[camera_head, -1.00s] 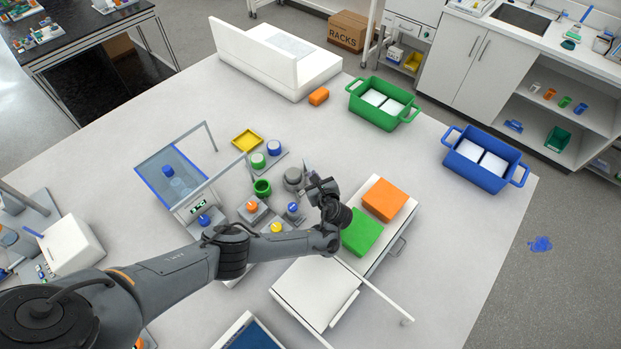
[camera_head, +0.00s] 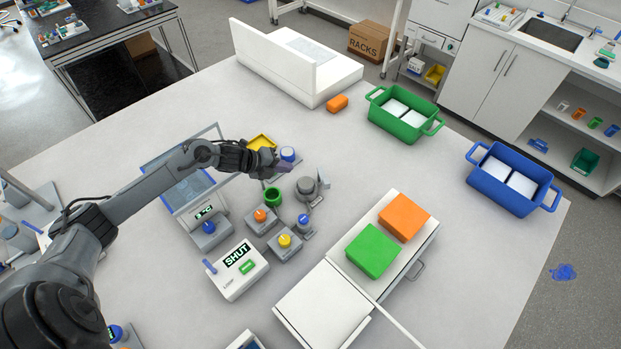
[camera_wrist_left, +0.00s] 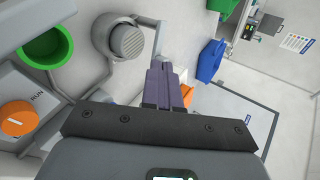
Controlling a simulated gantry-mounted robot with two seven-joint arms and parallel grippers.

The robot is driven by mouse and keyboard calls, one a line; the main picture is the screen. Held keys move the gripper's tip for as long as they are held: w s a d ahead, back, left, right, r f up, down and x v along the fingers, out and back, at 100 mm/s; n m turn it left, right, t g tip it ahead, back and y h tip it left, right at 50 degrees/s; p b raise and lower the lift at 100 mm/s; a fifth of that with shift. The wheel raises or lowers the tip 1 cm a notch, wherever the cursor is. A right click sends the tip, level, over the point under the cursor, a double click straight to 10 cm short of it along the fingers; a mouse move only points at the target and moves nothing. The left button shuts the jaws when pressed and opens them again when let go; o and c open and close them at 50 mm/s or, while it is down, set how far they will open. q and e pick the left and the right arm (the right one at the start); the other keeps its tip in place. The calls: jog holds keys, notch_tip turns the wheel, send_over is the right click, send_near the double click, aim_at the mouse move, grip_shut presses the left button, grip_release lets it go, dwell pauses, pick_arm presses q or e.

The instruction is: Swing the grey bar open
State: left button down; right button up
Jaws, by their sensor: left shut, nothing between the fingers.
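A long pale grey bar (camera_head: 400,328) sticks out from the drawer side of the white cabinet (camera_head: 325,303), at an angle to it. Its outer end runs to the bottom edge of the head view. My left gripper (camera_head: 283,168) is shut and empty, far up and left of this bar, above the bench near the grey round device (camera_head: 306,187). Its closed fingers also show in the left wrist view (camera_wrist_left: 166,85), beside the grey device (camera_wrist_left: 128,40) and the green cup (camera_wrist_left: 47,45). My right gripper is out of view.
A green block (camera_head: 373,250) and an orange block (camera_head: 404,217) lie on the cabinet. Knob boxes, one with a yellow knob (camera_head: 285,240), stand left of it. A box (camera_head: 238,270) reads SHUT. Green (camera_head: 405,115) and blue (camera_head: 510,180) crates stand at the right.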

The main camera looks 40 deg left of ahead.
pick_arm(q)
jog(key=s+d+g+h, duration=0.1)
jog(key=s+d+g, duration=0.1)
jog(key=s, duration=0.2)
jog(key=p, duration=0.1)
send_near(323, 184)
jog(key=shift+m, duration=0.4)
jog(key=x, duration=0.5)
jog(key=shift+s+a+f, duration=0.15)
jog(key=shift+s+f, duration=0.15)
jog(key=shift+f, duration=0.1)
jog(key=shift+w+d+f+p, duration=0.1)
jog(key=shift+w+d+p, duration=0.25)
jog(key=shift+w, duration=0.2)
